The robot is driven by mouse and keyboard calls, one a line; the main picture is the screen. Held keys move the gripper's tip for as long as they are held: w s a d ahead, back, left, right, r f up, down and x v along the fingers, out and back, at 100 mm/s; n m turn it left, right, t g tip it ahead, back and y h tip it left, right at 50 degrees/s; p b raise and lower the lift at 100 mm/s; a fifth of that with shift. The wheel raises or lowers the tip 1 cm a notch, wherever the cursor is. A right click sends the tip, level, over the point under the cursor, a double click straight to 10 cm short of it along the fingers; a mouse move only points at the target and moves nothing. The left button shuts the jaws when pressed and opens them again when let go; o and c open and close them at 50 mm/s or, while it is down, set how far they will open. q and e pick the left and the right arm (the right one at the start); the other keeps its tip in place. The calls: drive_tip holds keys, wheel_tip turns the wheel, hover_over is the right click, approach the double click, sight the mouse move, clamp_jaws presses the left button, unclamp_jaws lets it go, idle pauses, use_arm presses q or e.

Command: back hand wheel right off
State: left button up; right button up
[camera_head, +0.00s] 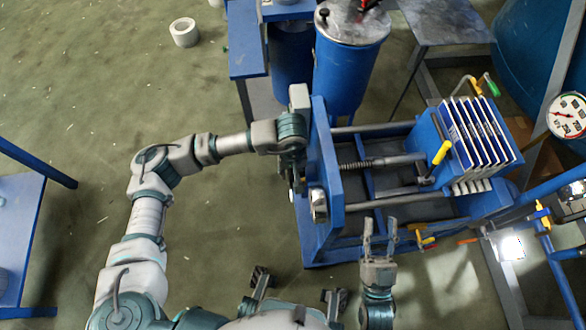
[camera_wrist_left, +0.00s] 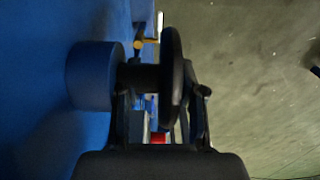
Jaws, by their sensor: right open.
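The hand wheel (camera_wrist_left: 172,85) shows as a dark disc seen edge-on in the left wrist view, on a short dark shaft in front of a round blue boss (camera_wrist_left: 93,76). My left gripper (camera_wrist_left: 160,95) has one finger on each side of the disc, the left one near the shaft. Whether the fingers press on the wheel is unclear. In the head view my left wrist is at the left face of the press's blue end plate (camera_head: 325,170), where the wheel is mostly hidden. My right gripper (camera_head: 380,228) is open and empty, in front of the press.
The press has rods, a screw (camera_head: 370,163) and a stack of white plates (camera_head: 480,130). A blue drum (camera_head: 348,70) stands behind it. A gauge (camera_head: 568,116) and pipes are at the right. A blue table (camera_head: 18,225) is at the left edge. The floor between is mostly clear.

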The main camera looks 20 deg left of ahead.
use_arm(q)
drive_tip(key=shift+f, duration=0.3)
drive_tip(key=shift+a, duration=0.45)
drive_tip(key=shift+a+f, duration=0.1)
drive_tip(key=c, duration=0.6)
clamp_jaws()
drive_tip(key=shift+d, duration=0.3)
drive_tip(key=shift+f+g, duration=0.1)
drive_tip(key=shift+g, duration=0.2)
drive_tip(key=shift+s+f+g+h+b, duration=0.2)
drive_tip(key=shift+g+h+b, duration=0.3)
drive_tip(key=shift+g, duration=0.3)
drive_tip(key=shift+r+g, duration=0.2)
drive_tip(key=shift+g, duration=0.1)
drive_tip(key=o, duration=0.6)
unclamp_jaws()
use_arm(e)
drive_tip(key=shift+s+a+r+t, duration=0.15)
drive_tip(key=shift+s+r+t, duration=0.75)
drive_tip(key=shift+r+t, duration=0.3)
